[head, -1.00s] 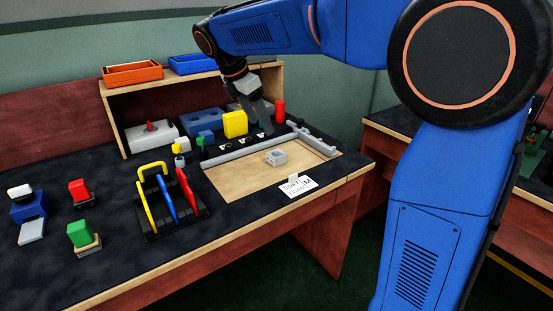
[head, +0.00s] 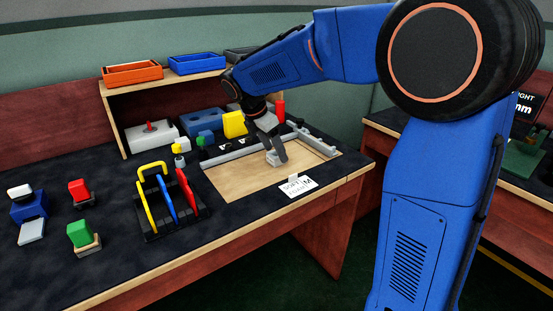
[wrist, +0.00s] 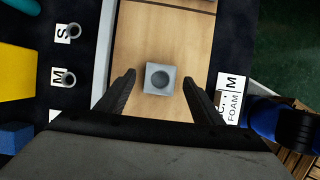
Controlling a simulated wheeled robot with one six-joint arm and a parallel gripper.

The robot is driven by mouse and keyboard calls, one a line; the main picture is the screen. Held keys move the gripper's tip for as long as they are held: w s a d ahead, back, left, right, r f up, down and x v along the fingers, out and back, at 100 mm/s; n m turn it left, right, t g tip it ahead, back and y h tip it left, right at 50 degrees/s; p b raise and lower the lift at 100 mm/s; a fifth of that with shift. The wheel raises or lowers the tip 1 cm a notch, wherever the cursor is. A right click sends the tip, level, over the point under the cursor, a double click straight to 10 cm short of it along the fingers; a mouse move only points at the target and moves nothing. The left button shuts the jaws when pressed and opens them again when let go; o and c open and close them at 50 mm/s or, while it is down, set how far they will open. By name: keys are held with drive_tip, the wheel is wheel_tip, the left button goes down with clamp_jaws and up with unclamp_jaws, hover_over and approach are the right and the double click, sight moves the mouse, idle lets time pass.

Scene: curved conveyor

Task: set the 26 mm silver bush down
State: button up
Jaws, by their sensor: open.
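A grey square block (wrist: 160,90) with a round dark opening in its top sits on the wooden board (wrist: 160,35). In the head view the block (head: 279,160) is partly hidden by my gripper (head: 274,150). In the wrist view my gripper (wrist: 159,77) is open, one finger on each side of the block, with gaps between. I cannot tell whether a bush sits inside the opening.
Grey rails (head: 230,148) border the board's far side. A black rack (head: 165,226) with coloured tools is to the left. A yellow block (head: 233,124) and bins are behind. The board's front is clear.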

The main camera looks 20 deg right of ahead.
drive_tip(key=shift+d+f, duration=0.15)
drive_tip(key=shift+f, duration=0.2)
drive_tip(key=c, duration=1.4)
drive_tip(key=shift+r, duration=0.1)
